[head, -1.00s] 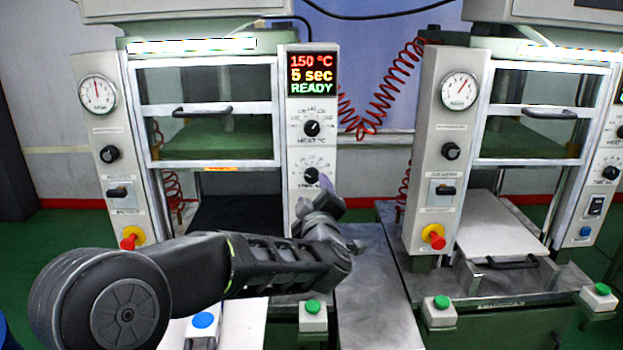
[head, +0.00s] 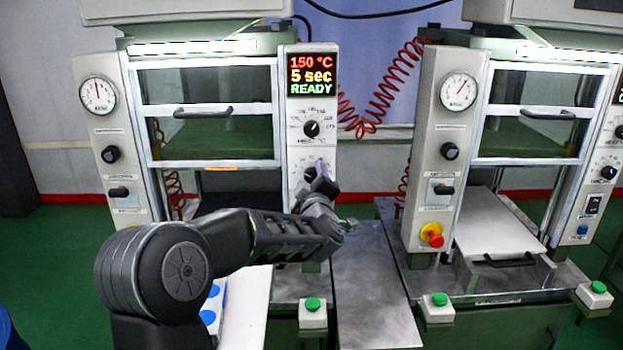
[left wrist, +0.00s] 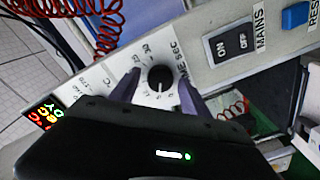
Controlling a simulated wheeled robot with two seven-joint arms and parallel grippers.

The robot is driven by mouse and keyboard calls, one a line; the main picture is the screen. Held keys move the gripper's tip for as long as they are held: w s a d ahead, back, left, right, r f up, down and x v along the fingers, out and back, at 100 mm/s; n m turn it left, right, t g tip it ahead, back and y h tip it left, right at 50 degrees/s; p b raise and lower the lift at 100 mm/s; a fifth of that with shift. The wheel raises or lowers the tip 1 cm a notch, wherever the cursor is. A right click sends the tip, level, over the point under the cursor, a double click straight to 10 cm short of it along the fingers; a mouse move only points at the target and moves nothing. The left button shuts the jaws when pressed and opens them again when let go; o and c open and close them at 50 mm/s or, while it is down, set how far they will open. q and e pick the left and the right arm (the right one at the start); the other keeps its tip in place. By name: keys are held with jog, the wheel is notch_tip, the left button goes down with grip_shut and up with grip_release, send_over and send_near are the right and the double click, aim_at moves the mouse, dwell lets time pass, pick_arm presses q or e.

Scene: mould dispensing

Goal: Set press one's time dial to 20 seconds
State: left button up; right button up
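Press one's time dial (left wrist: 160,78) is a black round knob on a white scale marked TIME SEC, in the left wrist view. In the head view the gripper covers most of it. My left gripper (head: 319,178) is at the lower part of press one's control panel (head: 298,160). In the left wrist view its two purple-grey fingers (left wrist: 159,90) are open, one on each side of the dial, with visible gaps. Press one's display (head: 312,75) reads 150 °C, 5 sec, READY. My right gripper is not in view.
The heat dial (head: 311,129) sits just above the time dial. The MAINS switch (left wrist: 233,42) and blue RESET button (left wrist: 295,16) are on the same panel. A second press (head: 434,150) stands to the right, with a red coiled hose (head: 376,105) between.

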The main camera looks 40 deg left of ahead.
pick_arm(q)
grip_shut()
dwell(0.3)
jog(key=shift+m, duration=0.4)
jog(key=m, duration=0.3)
jog(key=shift+m, duration=0.3)
jog(key=m+p, duration=0.1)
jog(key=m, duration=0.3)
jog(key=shift+d+r+m, duration=0.1)
jog(key=shift+m, duration=0.2)
jog(key=m+p, duration=0.2)
jog(key=m, duration=0.2)
jog(key=shift+w+m+t, duration=0.1)
jog(key=shift+m+t, duration=0.2)
jog(key=m+p, duration=0.1)
jog(key=m, duration=0.3)
jog(key=shift+m, duration=0.3)
